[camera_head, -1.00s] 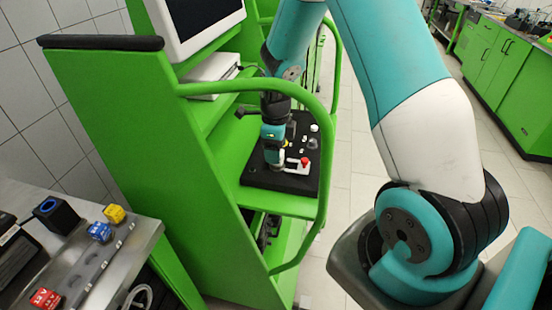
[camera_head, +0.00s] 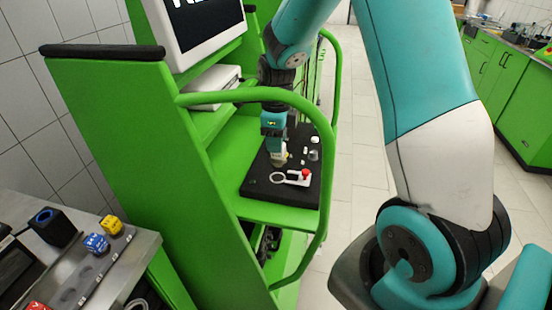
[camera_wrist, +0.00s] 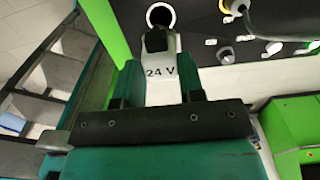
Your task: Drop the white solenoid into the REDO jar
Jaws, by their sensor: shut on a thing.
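My gripper (camera_head: 279,152) is above the black panel of the green bench in the head view. In the wrist view, my gripper (camera_wrist: 160,85) is shut on the white solenoid (camera_wrist: 161,66), marked "24 V", with a round opening at its far end. The solenoid (camera_head: 279,158) shows only as a small pale patch under my gripper in the head view. I cannot make out a REDO jar in either view.
The black panel (camera_head: 255,184) carries a white ring (camera_head: 277,178), a red knob (camera_head: 306,173) and small fittings. A curved green rail (camera_head: 332,190) bounds it. A steel table at left holds a yellow block (camera_head: 111,224) and a blue block (camera_head: 97,243).

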